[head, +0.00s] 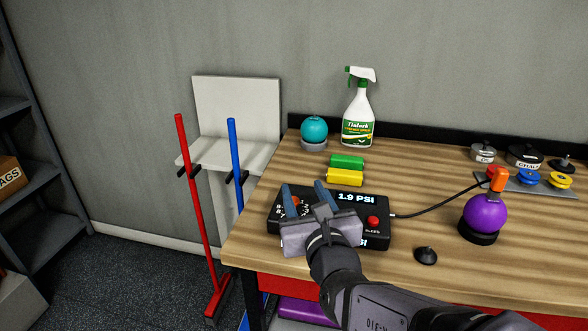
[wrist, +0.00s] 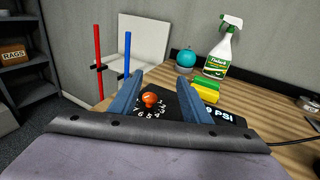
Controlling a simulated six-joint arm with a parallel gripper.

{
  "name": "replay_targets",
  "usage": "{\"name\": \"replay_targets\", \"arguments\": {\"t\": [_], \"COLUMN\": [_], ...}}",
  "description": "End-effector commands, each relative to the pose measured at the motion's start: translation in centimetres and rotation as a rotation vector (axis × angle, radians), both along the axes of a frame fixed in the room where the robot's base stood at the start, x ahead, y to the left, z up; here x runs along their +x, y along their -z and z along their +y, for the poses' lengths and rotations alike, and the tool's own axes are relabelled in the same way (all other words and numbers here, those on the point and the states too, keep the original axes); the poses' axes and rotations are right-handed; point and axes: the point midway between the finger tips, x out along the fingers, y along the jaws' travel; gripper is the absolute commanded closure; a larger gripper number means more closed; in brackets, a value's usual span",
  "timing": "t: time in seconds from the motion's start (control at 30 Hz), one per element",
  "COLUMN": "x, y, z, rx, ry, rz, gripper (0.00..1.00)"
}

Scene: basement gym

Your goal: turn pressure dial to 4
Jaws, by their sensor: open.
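The pressure dial is an orange knob (wrist: 150,99) with white numerals around it, on the left part of a black pump box (head: 381,237). In the head view the orange knob (head: 296,201) shows partly, between my gripper's fingers. In the wrist view my gripper (wrist: 155,88) has one finger on each side of the knob, with visible gaps. The knob's exact setting is hard to read.
A yellow block (head: 345,178) and a green block (head: 347,161) lie behind the box. A black hose (head: 440,212) runs right to an orange fitting on a purple ball (head: 486,213). A spray bottle (head: 358,112) and teal ball (head: 314,129) stand at the back.

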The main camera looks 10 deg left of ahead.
Motion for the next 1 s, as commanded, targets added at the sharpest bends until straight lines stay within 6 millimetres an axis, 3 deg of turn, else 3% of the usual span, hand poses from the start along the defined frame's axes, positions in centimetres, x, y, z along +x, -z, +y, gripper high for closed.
{"name": "replay_targets", "arguments": {"t": [0.03, 0.37, 0.63, 0.8, 1.0], "x": [0.3, 3.1, 6.8, 8.7, 8.9], "y": [-2.0, -6.3, -9.7, -10.4, -8.7], "z": [-0.1, -0.2, -3.0, -6.1, -8.8], "rx": [-0.015, -0.052, 0.084, 0.279, 0.582], "ry": [0.005, 0.05, 0.254, 0.484, 0.77], "rz": [0.02, 0.112, 0.259, 0.4, 0.56], "gripper": [0.57, 0.57, 0.57, 0.57, 0.57]}}
